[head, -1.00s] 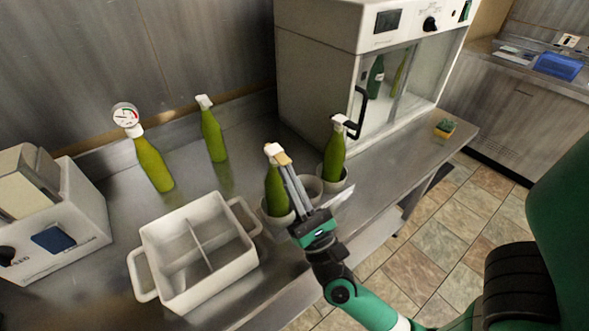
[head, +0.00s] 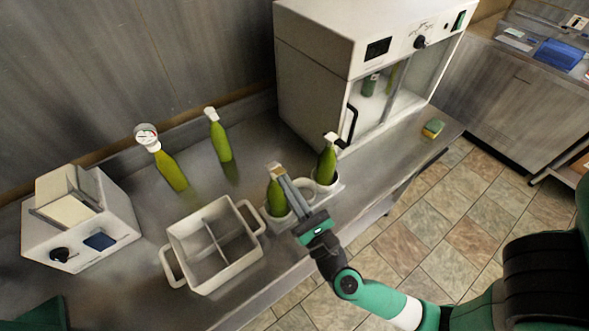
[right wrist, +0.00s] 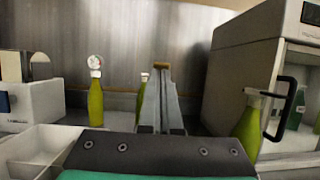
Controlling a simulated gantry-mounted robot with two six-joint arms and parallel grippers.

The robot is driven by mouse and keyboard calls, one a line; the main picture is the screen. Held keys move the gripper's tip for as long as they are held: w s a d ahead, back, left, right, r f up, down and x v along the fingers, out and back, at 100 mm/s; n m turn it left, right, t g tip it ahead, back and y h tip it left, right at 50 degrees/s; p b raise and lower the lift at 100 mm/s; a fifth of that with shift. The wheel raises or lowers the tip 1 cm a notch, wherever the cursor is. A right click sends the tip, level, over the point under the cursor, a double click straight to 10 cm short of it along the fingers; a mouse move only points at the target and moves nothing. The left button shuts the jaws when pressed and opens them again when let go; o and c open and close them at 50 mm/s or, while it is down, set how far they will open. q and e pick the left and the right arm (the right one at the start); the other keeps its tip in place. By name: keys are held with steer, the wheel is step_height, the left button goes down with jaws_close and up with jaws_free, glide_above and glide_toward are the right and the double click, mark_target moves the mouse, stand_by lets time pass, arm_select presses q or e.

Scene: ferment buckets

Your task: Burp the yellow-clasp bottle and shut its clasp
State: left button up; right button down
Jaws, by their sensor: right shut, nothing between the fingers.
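The bottle (head: 275,194) at my right gripper is green with a pale top and stands in a cup of a white holder (head: 283,222) on the steel counter. A small yellow-brown piece, apparently its clasp (right wrist: 162,65), shows at my fingertips in the right wrist view. My right gripper (head: 280,175) is shut and empty, its fingers beside the bottle's top. I cannot tell whether they touch it. The fingers hide part of the bottle, and whether the clasp is fastened is unclear. My left gripper is not in view.
Another green bottle (head: 327,165) stands in the holder's far cup. A gauge-topped bottle (head: 170,170) and a plain one (head: 220,142) stand behind. A divided white crate (head: 190,238) is left of the holder. A white cabinet (head: 320,75) stands behind; a sponge (head: 433,128) lies right.

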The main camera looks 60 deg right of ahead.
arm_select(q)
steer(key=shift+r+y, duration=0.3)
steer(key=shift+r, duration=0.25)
arm_select(e)
steer(key=shift+w+r, duration=0.15)
steer(key=shift+r, duration=0.6)
steer(key=shift+d, duration=0.1)
